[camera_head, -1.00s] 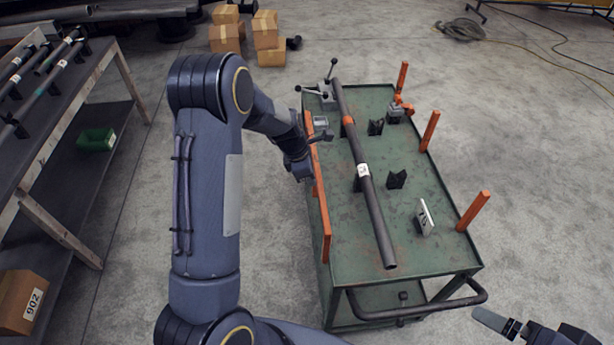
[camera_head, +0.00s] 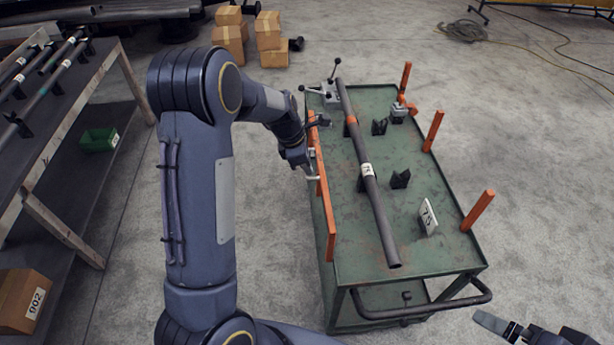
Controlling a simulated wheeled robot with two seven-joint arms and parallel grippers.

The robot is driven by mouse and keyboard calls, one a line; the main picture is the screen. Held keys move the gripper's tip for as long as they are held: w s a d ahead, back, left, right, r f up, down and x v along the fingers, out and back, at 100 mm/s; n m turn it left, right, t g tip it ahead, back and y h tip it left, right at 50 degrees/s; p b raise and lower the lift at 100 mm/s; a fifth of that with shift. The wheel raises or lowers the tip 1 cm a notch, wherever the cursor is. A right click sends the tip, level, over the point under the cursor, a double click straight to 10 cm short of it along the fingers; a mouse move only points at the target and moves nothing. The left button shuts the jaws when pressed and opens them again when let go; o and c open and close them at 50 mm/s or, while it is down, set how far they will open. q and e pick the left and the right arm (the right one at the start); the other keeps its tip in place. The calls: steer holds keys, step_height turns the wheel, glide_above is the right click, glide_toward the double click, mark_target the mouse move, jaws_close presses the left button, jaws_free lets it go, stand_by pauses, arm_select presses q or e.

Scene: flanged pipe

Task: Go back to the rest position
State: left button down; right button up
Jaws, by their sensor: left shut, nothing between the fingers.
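My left gripper (camera_head: 314,177) is shut and empty beside the left edge of the green cart (camera_head: 432,255), close to its orange side rail (camera_head: 323,205). A dark pipe (camera_head: 378,207) with an orange band and a white label lies lengthwise on the cart, apart from the gripper. My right gripper (camera_head: 492,322) shows only in part at the bottom right corner, clear of the cart; its jaw state cannot be made out.
Orange posts (camera_head: 478,210) stand along the cart's right edge. Black supports (camera_head: 400,179) and a white numbered plate (camera_head: 428,217) are on its top. A shelf rack (camera_head: 75,215) stands at left, cardboard boxes (camera_head: 268,32) behind. The floor right of the cart is clear.

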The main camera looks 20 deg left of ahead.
arm_select(q)
step_height(320, 180, up, 5)
steer(key=d, duration=0.2)
steer(key=s+r+m+t+h, duration=0.2)
steer(key=s+r+m, duration=0.8)
steer(key=s, duration=0.4)
steer(key=s+d+m+t+y, duration=0.1)
steer(key=s+d+m, duration=0.3)
steer(key=s+m, duration=0.8)
steer(key=s, duration=0.3)
steer(key=shift+s+d+f+m+t, duration=0.2)
steer(key=shift+f+m+t, duration=0.1)
steer(key=shift+f+t, duration=0.1)
